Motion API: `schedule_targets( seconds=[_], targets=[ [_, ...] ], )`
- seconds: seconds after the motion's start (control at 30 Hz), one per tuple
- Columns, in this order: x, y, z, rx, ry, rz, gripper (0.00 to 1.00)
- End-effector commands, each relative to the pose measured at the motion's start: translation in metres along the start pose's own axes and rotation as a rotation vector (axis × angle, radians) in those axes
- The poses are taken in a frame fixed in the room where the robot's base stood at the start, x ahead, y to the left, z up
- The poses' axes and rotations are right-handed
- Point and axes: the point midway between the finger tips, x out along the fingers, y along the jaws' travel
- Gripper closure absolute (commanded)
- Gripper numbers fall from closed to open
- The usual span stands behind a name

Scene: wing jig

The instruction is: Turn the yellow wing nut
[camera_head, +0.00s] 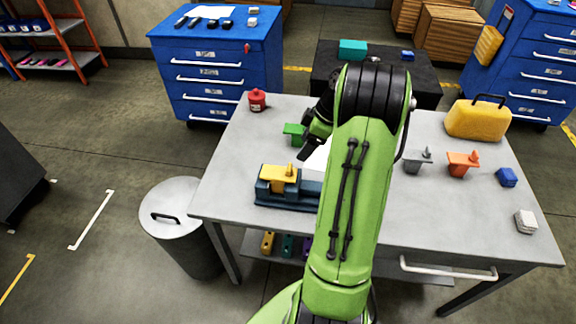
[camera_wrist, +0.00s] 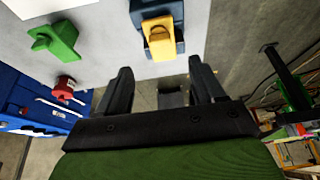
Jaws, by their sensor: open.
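The yellow wing nut (camera_head: 279,174) sits on a dark blue jig (camera_head: 290,196) near the left front of the grey table. The wing nut also shows in the wrist view (camera_wrist: 160,42), top centre, with part of the jig (camera_wrist: 147,9) behind it. My gripper (camera_wrist: 162,84) is open, with nothing between its two dark fingers. In the wrist view the wing nut lies beyond the fingertips, apart from them. In the head view my gripper (camera_head: 308,152) is behind and right of the wing nut. My arm hides the right end of the jig.
A green part (camera_head: 294,131) and a red container (camera_head: 257,100) stand behind the jig on the table (camera_head: 225,190). Grey (camera_head: 417,162) and orange (camera_head: 463,163) parts, a yellow case (camera_head: 477,121) and a blue block (camera_head: 507,177) are right. A bin (camera_head: 172,208) stands left.

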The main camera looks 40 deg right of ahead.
Motion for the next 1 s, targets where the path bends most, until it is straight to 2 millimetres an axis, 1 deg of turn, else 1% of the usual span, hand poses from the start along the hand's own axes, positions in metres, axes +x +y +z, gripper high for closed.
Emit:
schedule_targets(
  seconds=[0.03, 0.2, 0.3, 0.4, 0.53, 0.77, 1.0],
  targets=[
    [0.017, -0.001, 0.0, -0.001, 0.001, -0.005, 0.32],
    [0.059, -0.001, 0.0, 0.0, -0.001, -0.005, 0.32],
    [0.08, -0.001, 0.0, 0.0, -0.001, -0.004, 0.32],
    [0.095, 0.0, 0.0, 0.001, 0.0, -0.002, 0.32],
    [0.103, 0.0, -0.001, 0.001, -0.001, 0.001, 0.32],
    [0.103, 0.0, -0.001, 0.001, 0.0, 0.001, 0.32],
    [0.103, 0.0, -0.001, 0.001, 0.0, 0.001, 0.69]
  ],
)
